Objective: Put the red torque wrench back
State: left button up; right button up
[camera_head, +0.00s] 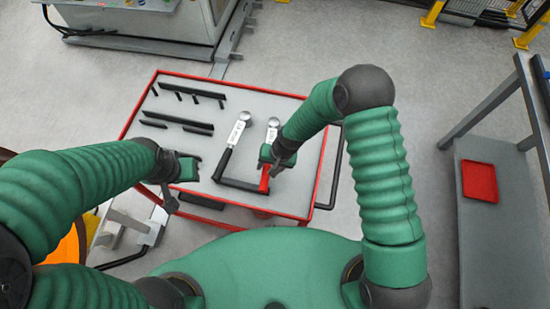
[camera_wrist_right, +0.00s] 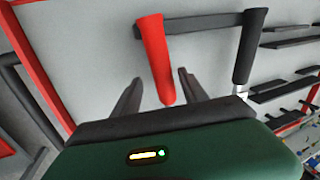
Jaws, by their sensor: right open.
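The red torque wrench lies at the right of the grey cart top, with its silver head (camera_head: 272,123) up and its red handle (camera_head: 265,181) toward me. The middle of the wrench is hidden by my right gripper (camera_head: 268,166). In the right wrist view the red handle (camera_wrist_right: 153,52) reaches in between the two parted fingers of that gripper (camera_wrist_right: 158,88), which is open. I cannot tell whether either finger touches it. My left gripper (camera_head: 172,185) is by the cart's left front edge, apart from the wrenches; its finger opening is unclear.
A torque wrench with a black handle (camera_head: 222,164) lies left of the red one. A black bar (camera_head: 243,186) lies across near the handle ends. Black racks (camera_head: 190,89) stand at the left. The cart has a red rim (camera_head: 322,165). A shelf with a red tray (camera_head: 479,181) is far right.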

jog(key=d+b+v, duration=0.1)
jog(key=b+v, duration=0.1)
jog(key=v, duration=1.4)
jog(key=s+d+f+n+t+h+b, duration=0.1)
jog(key=s+d+f+n+h+b, duration=0.1)
jog(key=s+d+b, duration=0.4)
jog(key=s+d, duration=0.3)
jog(key=d, duration=0.3)
jog(key=shift+d+f+n+t+h+b, duration=0.2)
jog(key=shift+d+n+t+h+b, duration=0.1)
jog(key=shift+t+h+b, duration=0.1)
jog(key=shift+s+a+r, duration=0.1)
jog(key=shift+s, duration=0.15)
